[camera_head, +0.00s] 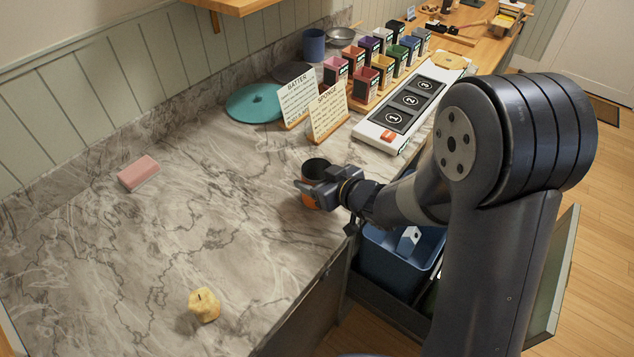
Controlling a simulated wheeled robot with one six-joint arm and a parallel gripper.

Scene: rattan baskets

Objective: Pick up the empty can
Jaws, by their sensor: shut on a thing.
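The can (309,199) is orange with a dark open top. It stands on the marble counter (150,255) near the front edge, right of the middle. My gripper (312,186) reaches in from the right and is shut on the can, with its fingers around the upper part. Part of the can is hidden behind my gripper. I cannot tell whether the can is touching the counter or slightly above it.
A pink block (138,173) and a pale yellow apple core (204,305) lie on the counter. Two recipe cards (327,112), a teal disc (254,103) and a numbered panel (410,100) stand behind. An open drawer with a blue bin (385,262) is below. The counter's left half is mostly clear.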

